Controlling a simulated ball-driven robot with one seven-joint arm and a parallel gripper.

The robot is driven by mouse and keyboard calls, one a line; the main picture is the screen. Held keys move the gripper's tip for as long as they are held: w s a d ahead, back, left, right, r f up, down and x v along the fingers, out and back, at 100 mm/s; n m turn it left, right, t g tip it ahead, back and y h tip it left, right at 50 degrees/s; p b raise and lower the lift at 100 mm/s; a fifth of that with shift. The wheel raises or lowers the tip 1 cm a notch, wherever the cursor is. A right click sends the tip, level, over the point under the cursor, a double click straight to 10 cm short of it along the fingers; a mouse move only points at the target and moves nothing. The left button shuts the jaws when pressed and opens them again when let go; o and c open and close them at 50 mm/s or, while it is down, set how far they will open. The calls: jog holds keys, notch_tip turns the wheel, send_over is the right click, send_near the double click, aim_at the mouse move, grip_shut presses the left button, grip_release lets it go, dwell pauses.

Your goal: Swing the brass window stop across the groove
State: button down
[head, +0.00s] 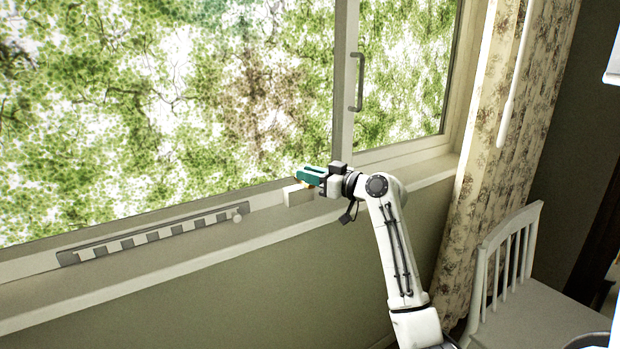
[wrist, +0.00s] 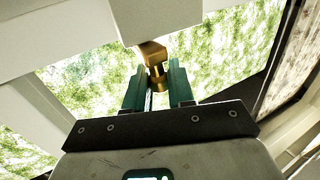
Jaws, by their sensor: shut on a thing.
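The brass window stop (wrist: 155,52) is a small golden piece with a block-shaped head and a rounder part below. In the wrist view it sits between the two teal fingers of my gripper (wrist: 156,78), close against a cream block (wrist: 160,16). In the head view my gripper (head: 306,177) is at the window frame's lower edge, just above the cream block (head: 297,196); only a sliver of brass shows there. My gripper is shut on the stop. The groove cannot be made out clearly; the block and fingers hide part of the sill.
The window handle (head: 358,82) is above my gripper. A floral curtain (head: 492,110) and a white chair (head: 510,262) stand on the right.

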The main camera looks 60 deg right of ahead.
jog(key=shift+r, duration=0.25)
jog(key=c, duration=1.3)
grip_release()
jog(key=shift+o, duration=1.3)
jog(key=shift+f, duration=0.15)
jog(key=shift+s, duration=0.1)
jog(key=s+a, duration=0.1)
jog(key=s, duration=0.9)
jog(key=shift+s+a, duration=0.25)
